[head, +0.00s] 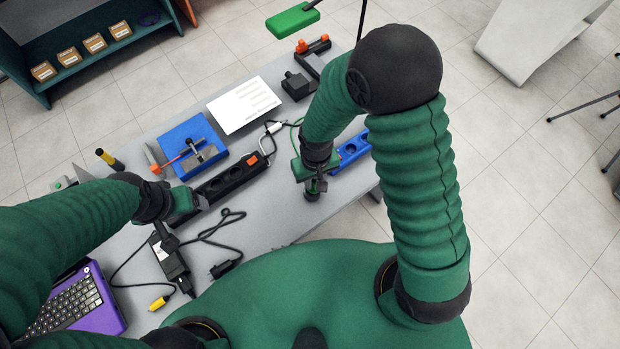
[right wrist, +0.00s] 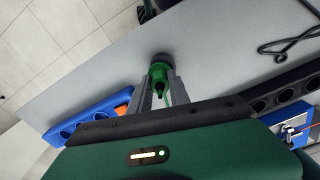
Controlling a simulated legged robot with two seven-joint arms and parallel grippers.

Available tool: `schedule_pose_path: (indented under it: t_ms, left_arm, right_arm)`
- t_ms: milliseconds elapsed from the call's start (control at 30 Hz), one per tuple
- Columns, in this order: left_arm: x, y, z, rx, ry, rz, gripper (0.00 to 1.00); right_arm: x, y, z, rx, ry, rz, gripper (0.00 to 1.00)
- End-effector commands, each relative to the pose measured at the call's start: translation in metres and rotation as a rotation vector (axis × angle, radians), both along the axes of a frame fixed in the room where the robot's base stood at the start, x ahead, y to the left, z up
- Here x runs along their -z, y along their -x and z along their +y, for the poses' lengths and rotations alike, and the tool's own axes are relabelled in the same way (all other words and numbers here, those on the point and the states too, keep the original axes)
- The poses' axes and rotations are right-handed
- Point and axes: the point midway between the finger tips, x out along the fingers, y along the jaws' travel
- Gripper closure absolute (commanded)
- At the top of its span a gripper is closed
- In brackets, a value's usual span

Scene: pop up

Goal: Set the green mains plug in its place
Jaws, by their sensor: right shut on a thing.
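The green mains plug (right wrist: 161,74) sits between the two fingers of my right gripper (right wrist: 162,84), which is shut on it, in the right wrist view. Its dark end points away from my wrist, above bare grey table. In the head view my right gripper (head: 314,188) hangs near the table's front edge and mostly hides the plug. A blue socket strip (head: 352,148) lies just behind and right of it; it also shows in the right wrist view (right wrist: 92,117). A black socket strip (head: 232,180) lies to the left. My left gripper (head: 190,206) is by its left end, fingers unclear.
A black adapter (head: 172,262) with cables and a purple laptop (head: 75,300) lie at the left front. A blue box (head: 190,146), a white sheet (head: 243,105) and a black clamp-like item (head: 298,85) are farther back.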

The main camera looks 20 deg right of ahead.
Motion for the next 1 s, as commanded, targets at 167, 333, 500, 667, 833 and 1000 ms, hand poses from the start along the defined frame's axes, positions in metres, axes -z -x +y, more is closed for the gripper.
schedule_pose_path:
  t_ms: [167,333,500,667,833,1000]
  left_arm:
    - [-0.0032,0.0000,-0.0002,0.001,0.000,0.000,0.22]
    - [-0.0028,0.0000,-0.0001,0.000,0.000,0.000,0.22]
    - [-0.0029,0.0001,0.0000,0.000,0.000,0.000,0.22]
    - [-0.0046,0.0000,-0.0001,0.000,0.000,0.000,0.22]
    - [-0.0046,0.0000,-0.0001,0.000,0.000,0.000,0.22]
    - [-0.0041,0.0000,-0.0001,0.000,0.000,0.000,0.22]
  right_arm:
    - [-0.0009,0.0003,-0.0040,0.002,-0.005,-0.002,1.00]
    - [-0.0006,-0.0002,-0.0044,0.002,-0.004,-0.002,1.00]
    - [-0.0008,-0.0001,-0.0037,0.001,-0.005,-0.003,1.00]
    - [-0.0012,-0.0003,0.0003,-0.002,0.007,-0.001,1.00]
    - [-0.0008,-0.0007,0.0031,0.000,0.013,0.000,1.00]
    - [-0.0002,-0.0006,0.0033,0.000,0.013,0.000,1.00]
